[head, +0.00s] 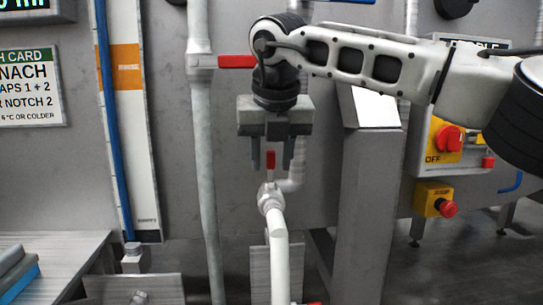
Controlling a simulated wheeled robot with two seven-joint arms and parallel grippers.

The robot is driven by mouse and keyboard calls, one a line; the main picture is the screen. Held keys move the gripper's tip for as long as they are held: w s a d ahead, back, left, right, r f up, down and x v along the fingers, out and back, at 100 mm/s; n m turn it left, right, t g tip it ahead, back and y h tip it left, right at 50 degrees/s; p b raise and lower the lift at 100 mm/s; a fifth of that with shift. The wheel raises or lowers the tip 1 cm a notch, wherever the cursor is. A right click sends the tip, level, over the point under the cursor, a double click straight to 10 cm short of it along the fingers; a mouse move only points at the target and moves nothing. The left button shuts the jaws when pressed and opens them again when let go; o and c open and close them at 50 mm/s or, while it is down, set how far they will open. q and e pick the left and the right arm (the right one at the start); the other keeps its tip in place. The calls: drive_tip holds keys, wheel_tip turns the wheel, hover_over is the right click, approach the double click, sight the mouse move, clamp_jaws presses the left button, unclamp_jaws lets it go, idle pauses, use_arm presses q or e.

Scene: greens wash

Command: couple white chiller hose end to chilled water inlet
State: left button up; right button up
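My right gripper (271,165) points straight down in the middle of the head view, its two fingers apart. Nothing shows clasped between them. A small red handle (270,160) shows between the fingers, seemingly on the pipework behind. Just below the fingertips is a white fitting with a collar (269,197), at the top of a thick white hose or pipe (280,258) running down out of view. A short white pipe bend (294,184) meets this fitting from behind. I cannot tell whether they are joined, or which part is the chilled water inlet. My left gripper is not in view.
A white vertical pipe (206,175) with a red lever (236,62) stands left of my gripper. A grey metal pedestal (365,200) stands to the right, before a yellow switch box (436,200) with a red button.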

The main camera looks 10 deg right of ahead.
drive_tip(key=shift+f, duration=0.1)
clamp_jaws()
idle(1.3)
unclamp_jaws()
drive_tip(key=v, duration=1.6)
drive_tip(key=shift+p, duration=0.4)
